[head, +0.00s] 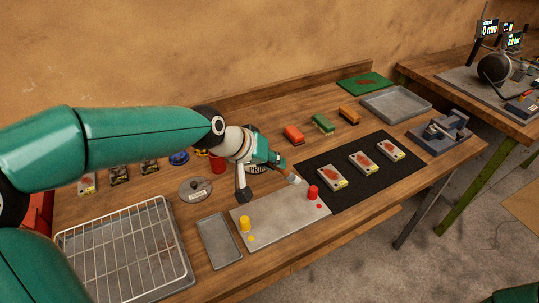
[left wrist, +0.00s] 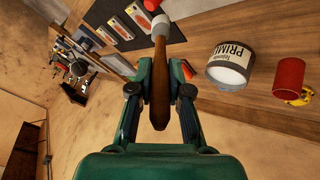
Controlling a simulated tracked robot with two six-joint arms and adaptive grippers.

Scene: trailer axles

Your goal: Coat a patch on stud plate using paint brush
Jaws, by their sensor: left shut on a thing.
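My left gripper (head: 277,161) is shut on the paint brush (head: 294,179). In the left wrist view the brush's brown wooden handle (left wrist: 160,80) runs between the fingers, with its pale head at the top edge. The brush head is close to the red peg on a grey metal plate (head: 278,214); I cannot tell whether it touches anything. Three small pale plates with reddish patches (head: 332,178) lie on a black mat (head: 325,158); I cannot tell which plate is the stud plate. The primer can (left wrist: 231,66) stands behind the gripper, mostly hidden in the head view. My right gripper is not in view.
A wire rack over a tray (head: 125,250) and a small grey tray (head: 219,240) are at the left. A red cup (left wrist: 289,77) stands near the can. Red, green and orange blocks (head: 323,123) lie behind the mat.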

